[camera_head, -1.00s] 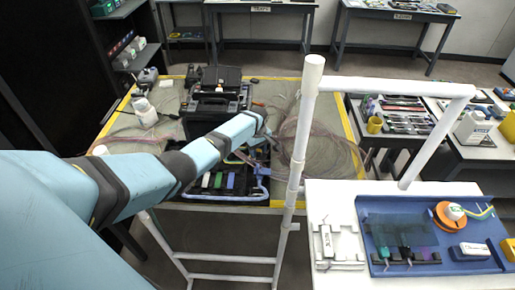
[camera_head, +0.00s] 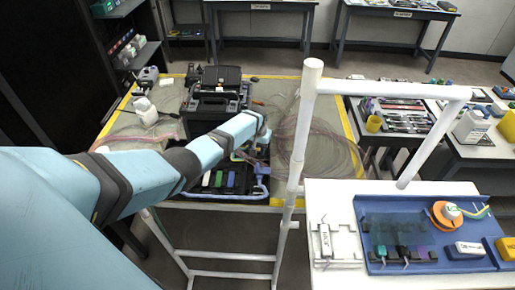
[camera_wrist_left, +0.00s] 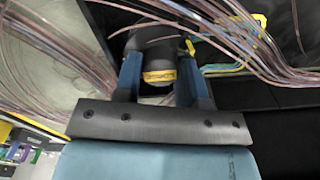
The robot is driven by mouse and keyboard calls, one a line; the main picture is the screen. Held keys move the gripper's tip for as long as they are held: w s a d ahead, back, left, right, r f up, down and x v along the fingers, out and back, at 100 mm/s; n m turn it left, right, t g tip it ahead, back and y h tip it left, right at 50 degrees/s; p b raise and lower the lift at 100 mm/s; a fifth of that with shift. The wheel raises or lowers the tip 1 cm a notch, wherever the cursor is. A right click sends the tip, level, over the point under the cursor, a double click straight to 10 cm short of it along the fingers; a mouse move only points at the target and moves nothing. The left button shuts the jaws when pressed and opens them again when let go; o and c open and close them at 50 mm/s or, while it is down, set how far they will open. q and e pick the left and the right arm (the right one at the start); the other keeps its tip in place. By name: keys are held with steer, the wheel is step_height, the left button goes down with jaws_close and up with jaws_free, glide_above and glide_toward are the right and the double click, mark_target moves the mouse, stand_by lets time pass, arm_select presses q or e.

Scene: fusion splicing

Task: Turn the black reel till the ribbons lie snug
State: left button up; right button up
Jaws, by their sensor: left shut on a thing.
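My left gripper (camera_wrist_left: 160,68) is shut on the black reel (camera_wrist_left: 154,38), a dark rounded body with a yellow label, between its two blue fingers in the left wrist view. Pinkish ribbons (camera_wrist_left: 235,35) run in loose strands past the reel, and a green-yellow strand lies to its right. In the head view the ribbons (camera_head: 310,140) spread in wide loops on the mat, right of my left gripper (camera_head: 250,153). There my wrist and the clutter largely hide the reel. How snugly the ribbons lie at the reel is unclear. My right gripper is not in view.
A black splicer-like machine (camera_head: 213,98) stands behind my wrist on the yellow-edged table (camera_head: 352,128). A blue-edged tray (camera_head: 215,193) lies below my forearm. A white pipe frame (camera_head: 302,130) stands close on the right, before a white bench with a blue tray (camera_head: 445,262).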

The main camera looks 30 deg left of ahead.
mark_target(258, 149)
arm_select(q)
steer(key=m, duration=0.3)
steer(key=shift+m, duration=2.1)
steer(key=o, duration=0.6)
steer(key=shift+o, duration=0.2)
step_height(258, 149, up, 14)
steer(key=shift+f, duration=0.1)
